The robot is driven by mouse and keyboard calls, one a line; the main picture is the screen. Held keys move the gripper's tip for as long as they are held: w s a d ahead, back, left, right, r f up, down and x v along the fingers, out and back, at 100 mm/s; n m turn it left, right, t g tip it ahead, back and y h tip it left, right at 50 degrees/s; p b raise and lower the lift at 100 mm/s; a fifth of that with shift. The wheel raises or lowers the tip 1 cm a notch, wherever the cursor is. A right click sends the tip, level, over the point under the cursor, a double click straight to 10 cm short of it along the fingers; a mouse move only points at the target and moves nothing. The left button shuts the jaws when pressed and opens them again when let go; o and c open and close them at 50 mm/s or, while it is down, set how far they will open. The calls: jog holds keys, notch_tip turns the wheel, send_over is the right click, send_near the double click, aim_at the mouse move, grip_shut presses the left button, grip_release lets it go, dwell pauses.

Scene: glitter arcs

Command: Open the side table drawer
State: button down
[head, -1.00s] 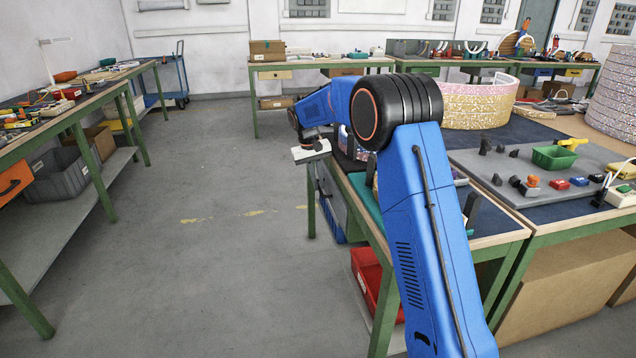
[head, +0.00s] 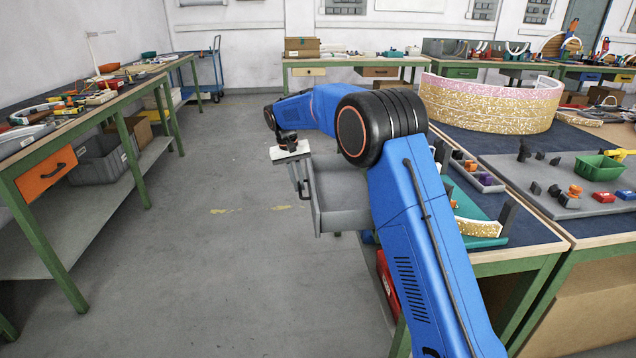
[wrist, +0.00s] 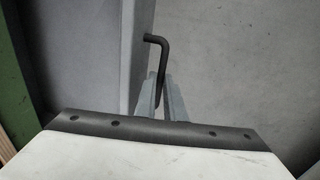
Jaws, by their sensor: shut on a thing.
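The grey side table drawer (head: 343,219) stands pulled well out from the table on the right in the head view. Its dark bar handle (head: 301,183) is on the left-facing front; the handle also shows in the wrist view (wrist: 158,40) as a bent bar. My gripper (wrist: 164,98) is shut on the handle, its two grey fingers on either side of it. In the head view, my gripper's pale body is above the handle and the finger contact is too small to make out. My blue arm hides part of the drawer and table.
The table (head: 530,258) holds a glittery arc (head: 490,105), trays and small parts. On the left is a bench with an orange drawer (head: 45,174) and a grey bin (head: 103,160). A blue cart (head: 205,80) stands at the back. The floor between is clear.

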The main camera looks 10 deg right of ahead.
jog(key=shift+a, duration=1.7)
jog(key=c, duration=1.8)
grip_release()
jog(key=shift+c, duration=0.2)
jog(key=shift+r, duration=0.1)
jog(key=a+r, duration=0.3)
jog(key=r, duration=1.4)
jog(key=shift+s+a, duration=0.1)
jog(key=shift+s, duration=0.05)
